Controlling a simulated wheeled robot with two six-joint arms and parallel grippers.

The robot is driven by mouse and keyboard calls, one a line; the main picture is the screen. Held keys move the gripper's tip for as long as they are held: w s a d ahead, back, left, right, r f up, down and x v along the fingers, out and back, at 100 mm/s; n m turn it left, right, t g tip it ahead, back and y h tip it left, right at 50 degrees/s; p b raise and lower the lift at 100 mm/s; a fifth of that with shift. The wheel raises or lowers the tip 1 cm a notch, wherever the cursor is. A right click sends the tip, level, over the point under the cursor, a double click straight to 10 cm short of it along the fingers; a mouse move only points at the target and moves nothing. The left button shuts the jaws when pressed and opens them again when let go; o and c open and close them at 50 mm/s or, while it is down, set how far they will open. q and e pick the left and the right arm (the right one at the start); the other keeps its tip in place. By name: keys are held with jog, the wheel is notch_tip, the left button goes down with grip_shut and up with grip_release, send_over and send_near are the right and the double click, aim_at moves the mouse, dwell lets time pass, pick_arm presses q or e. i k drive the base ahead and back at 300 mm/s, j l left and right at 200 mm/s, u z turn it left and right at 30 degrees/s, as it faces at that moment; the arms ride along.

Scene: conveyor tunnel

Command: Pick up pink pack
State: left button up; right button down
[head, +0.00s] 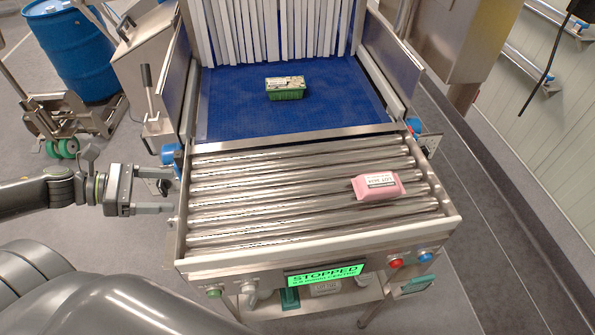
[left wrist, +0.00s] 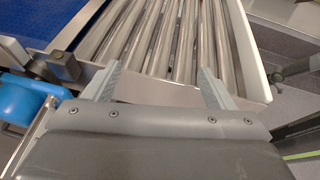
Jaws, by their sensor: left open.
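The pink pack (head: 378,186) with a white label lies on the metal roller bed (head: 240,212), toward its right side. My left gripper (head: 168,197) is open and empty at the left outer edge of the roller bed, well left of the pack. In the left wrist view its two fingers (left wrist: 158,88) are spread apart with the frame edge and rollers beyond them. The pack does not show in that view. My right gripper is not in view.
A green pack (head: 286,94) lies on the blue belt (head: 235,118) behind the rollers. White strip curtains (head: 270,30) hang at the tunnel mouth. A metal side rail borders the rollers, and a front panel reads STOPPED (head: 326,275). A blue barrel (head: 70,50) stands back left.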

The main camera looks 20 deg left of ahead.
aim_at(382, 185)
jog(key=i+l, duration=0.15)
jog(key=l, duration=0.15)
jog(key=i+l, duration=0.1)
jog(key=l, duration=0.25)
jog(key=i+l, duration=0.15)
jog(key=l, duration=0.15)
jog(key=i+l, duration=0.1)
jog(key=l, duration=0.25)
